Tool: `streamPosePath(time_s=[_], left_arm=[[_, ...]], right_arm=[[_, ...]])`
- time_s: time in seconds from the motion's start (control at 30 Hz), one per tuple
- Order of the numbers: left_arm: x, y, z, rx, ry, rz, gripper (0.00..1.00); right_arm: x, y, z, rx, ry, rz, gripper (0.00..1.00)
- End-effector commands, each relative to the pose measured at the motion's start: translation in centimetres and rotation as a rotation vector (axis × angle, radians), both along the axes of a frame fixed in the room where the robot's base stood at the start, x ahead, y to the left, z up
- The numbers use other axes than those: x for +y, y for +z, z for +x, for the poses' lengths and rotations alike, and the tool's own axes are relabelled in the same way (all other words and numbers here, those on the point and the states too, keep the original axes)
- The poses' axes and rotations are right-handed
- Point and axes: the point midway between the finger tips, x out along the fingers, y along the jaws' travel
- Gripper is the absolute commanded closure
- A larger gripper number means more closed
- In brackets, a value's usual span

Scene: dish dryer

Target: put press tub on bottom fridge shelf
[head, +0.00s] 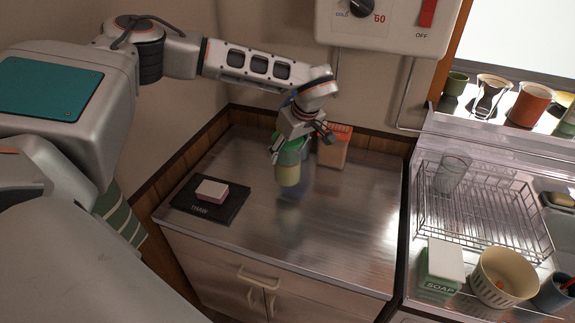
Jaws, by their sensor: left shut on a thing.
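My left gripper (290,143) reaches in over the metal counter (330,220) and points down. It is shut on a small green and pale yellow tub (288,174), gripped near its top. The tub looks upright and seems to be held just above the counter, with a blurred reflection below it. No label can be read on it, so I cannot tell by lettering that it is the press tub. No fridge or fridge shelf is in view. My right gripper is not in view.
An orange container (334,150) stands close behind the tub. A wire dish rack (475,222), soap box (440,266) and cream basket (503,277) are at right. The counter's front right is clear.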

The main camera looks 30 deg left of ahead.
Motion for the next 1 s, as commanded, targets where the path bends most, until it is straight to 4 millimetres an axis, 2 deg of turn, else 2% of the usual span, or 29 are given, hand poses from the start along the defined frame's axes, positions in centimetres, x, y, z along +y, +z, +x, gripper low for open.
streamPosePath(time_s=[0.27, 0.53, 0.97, 1.0], left_arm=[[0.0, -1.6, 0.1, -0.003, 0.0, 0.0, 0.91], [-0.1, -5.0, 0.1, -0.002, 0.0, -0.001, 0.91], [-0.1, -5.6, 0.1, -0.003, 0.0, 0.0, 0.91], [0.0, -5.7, 0.0, -0.001, 0.0, 0.0, 0.35]], right_arm=[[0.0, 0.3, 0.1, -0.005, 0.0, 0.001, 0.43], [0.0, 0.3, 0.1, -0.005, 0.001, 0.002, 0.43], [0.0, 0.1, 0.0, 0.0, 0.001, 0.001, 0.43], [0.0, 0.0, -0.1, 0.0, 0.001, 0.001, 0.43]])
